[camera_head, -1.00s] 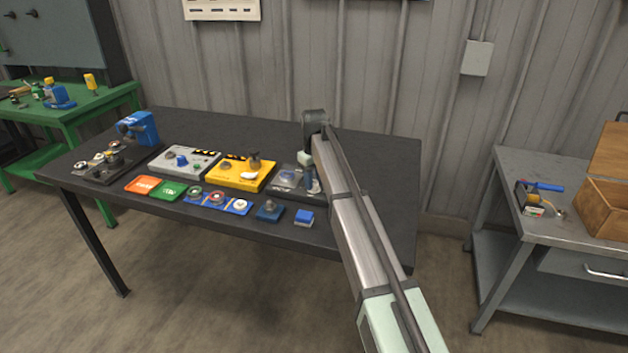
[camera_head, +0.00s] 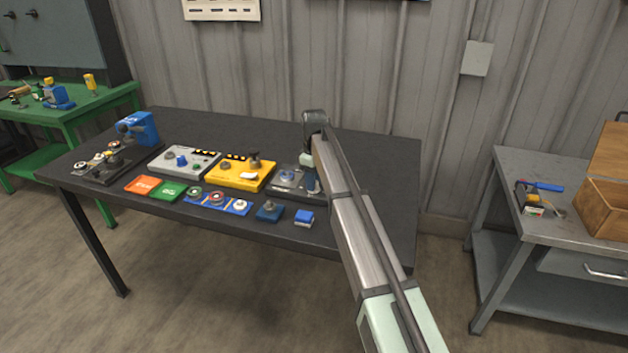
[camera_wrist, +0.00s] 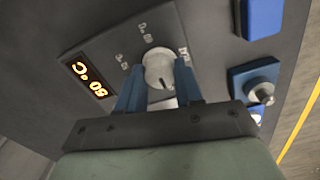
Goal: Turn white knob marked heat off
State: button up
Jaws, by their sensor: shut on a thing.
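A white round knob (camera_wrist: 158,66) sits on a dark grey panel (camera_wrist: 100,45) in the wrist view. A dark pointer line on it points down toward my palm. My gripper (camera_wrist: 160,88) is shut on the knob, one blue finger on each side. Small white labels stand around the knob, upside down and too small to read surely. An orange lit display (camera_wrist: 89,80) left of the knob shows upside-down digits, seemingly 80 °C. In the head view the panel (camera_head: 282,187) is at the table's right part, and my arm hides the knob.
A yellow box (camera_head: 225,180) and a grey box (camera_head: 170,168) with controls stand left of the panel. A dark blue block with a knob (camera_head: 269,210) and a blue block (camera_head: 304,217) lie in front. The black table (camera_head: 375,165) is clear to the right and behind.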

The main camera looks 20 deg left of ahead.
jog(key=o, duration=1)
jog(key=shift+o, duration=0.2)
notch_tip(320, 180, up, 14)
dwell(0.4)
